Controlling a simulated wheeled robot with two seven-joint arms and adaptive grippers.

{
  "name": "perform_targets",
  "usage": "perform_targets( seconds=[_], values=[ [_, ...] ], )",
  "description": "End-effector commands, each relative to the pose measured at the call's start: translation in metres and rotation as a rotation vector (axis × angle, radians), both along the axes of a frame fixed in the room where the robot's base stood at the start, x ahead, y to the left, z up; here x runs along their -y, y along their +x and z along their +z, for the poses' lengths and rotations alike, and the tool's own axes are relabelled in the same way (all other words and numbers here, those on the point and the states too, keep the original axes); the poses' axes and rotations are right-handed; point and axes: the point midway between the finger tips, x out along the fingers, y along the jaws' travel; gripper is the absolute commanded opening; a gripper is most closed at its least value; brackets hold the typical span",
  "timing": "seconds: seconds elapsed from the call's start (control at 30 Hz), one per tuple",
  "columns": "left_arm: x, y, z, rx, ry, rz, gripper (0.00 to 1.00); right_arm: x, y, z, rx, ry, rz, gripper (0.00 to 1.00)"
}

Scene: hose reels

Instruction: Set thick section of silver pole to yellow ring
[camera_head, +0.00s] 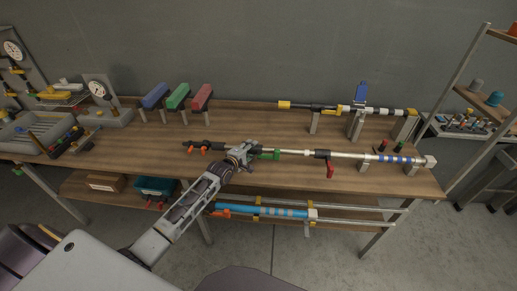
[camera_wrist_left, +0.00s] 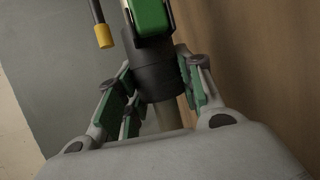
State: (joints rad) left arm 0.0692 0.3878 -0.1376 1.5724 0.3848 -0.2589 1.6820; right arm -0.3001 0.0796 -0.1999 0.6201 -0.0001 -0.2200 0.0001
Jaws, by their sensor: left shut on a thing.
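A silver pole (camera_head: 350,156) lies lengthwise along the front of the wooden bench. It has a black collar (camera_head: 322,154) with a red lever (camera_head: 330,170), blue bands (camera_head: 395,159) towards its right end and a green clamp (camera_head: 269,154) left of middle. My left gripper (camera_head: 243,155) is at its left part, just left of the green clamp. In the left wrist view, my fingers (camera_wrist_left: 155,95) with green pads are shut on a black cylindrical part (camera_wrist_left: 153,68) below the green piece (camera_wrist_left: 151,17). I cannot make out a yellow ring on this pole. My right gripper is not in view.
A second pole with yellow parts (camera_head: 285,104) rests on supports behind. Blue, green and red blocks (camera_head: 178,97) stand at the back left. Trays and gauges (camera_head: 45,125) crowd the left. A blue tube (camera_head: 262,210) lies on the lower shelf.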

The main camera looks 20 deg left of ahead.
Motion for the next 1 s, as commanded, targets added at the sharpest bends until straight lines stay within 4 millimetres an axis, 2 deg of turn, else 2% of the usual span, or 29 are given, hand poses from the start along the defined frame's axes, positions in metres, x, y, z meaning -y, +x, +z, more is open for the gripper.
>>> perform_targets(
  seconds=[0.4, 0.8, 0.83, 1.0],
  values=[
    [-0.041, -0.013, -0.003, -0.008, 0.002, 0.001, 0.0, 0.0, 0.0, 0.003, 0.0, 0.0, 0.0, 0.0],
    [-0.045, -0.014, -0.003, -0.006, 0.001, 0.001, 0.0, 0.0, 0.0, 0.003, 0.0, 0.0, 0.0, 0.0],
    [-0.045, -0.014, -0.003, -0.006, 0.001, 0.001, 0.38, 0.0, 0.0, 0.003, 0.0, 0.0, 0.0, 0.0],
    [-0.045, -0.014, -0.002, -0.005, 0.001, 0.0, 0.59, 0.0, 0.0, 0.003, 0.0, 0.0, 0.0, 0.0]
  ],
)
